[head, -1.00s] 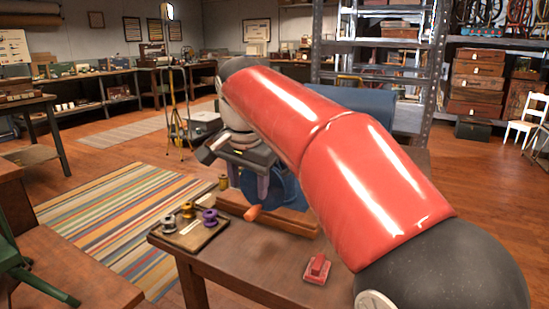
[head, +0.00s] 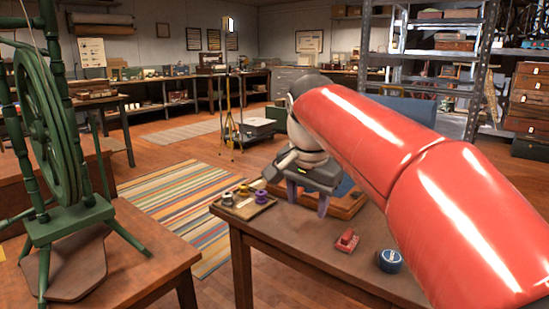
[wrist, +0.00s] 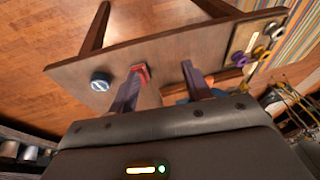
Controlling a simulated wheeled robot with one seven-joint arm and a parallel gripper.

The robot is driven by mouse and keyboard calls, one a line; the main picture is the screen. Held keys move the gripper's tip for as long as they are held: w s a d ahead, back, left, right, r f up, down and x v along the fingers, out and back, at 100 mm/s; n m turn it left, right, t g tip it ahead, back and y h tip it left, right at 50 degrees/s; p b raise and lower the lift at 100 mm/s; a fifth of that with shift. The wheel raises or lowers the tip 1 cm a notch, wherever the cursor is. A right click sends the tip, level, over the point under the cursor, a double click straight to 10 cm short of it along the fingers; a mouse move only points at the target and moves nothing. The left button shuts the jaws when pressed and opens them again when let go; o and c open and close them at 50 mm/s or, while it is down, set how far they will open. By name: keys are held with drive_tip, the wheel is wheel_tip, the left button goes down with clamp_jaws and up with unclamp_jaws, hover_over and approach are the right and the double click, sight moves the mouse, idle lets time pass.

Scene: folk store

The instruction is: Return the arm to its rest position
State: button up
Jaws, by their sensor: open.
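My arm, with red links, reaches out over the wooden table (head: 290,246) in the head view. My gripper (head: 307,205) hangs near the table's far side, with two purple fingers spread apart and nothing between them. In the wrist view my gripper (wrist: 162,72) is also open and empty, its fingers over the table (wrist: 105,70). A red block-like object (head: 347,240) and a round blue tin (head: 390,261) lie on the table, apart from the gripper in the head view.
A tray (head: 232,211) with several spools sits at the table's left corner. A wooden-framed item with blue is partly hidden behind the gripper. A green spinning wheel (head: 52,130) stands on another table (head: 130,265) at left. A striped rug (head: 170,200) covers open floor between.

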drive_tip(key=s+d+f+n+t, duration=0.1)
drive_tip(key=s+d+f+n, duration=0.2)
drive_tip(key=s+f, duration=0.5)
drive_tip(key=s+d+f+n+t, duration=0.1)
drive_tip(key=s+d+f+n, duration=0.3)
drive_tip(key=s, duration=0.9)
wheel_tip(320, 180, down, 4)
drive_tip(key=shift+s+d+f, duration=0.15)
drive_tip(key=shift+d, duration=0.9)
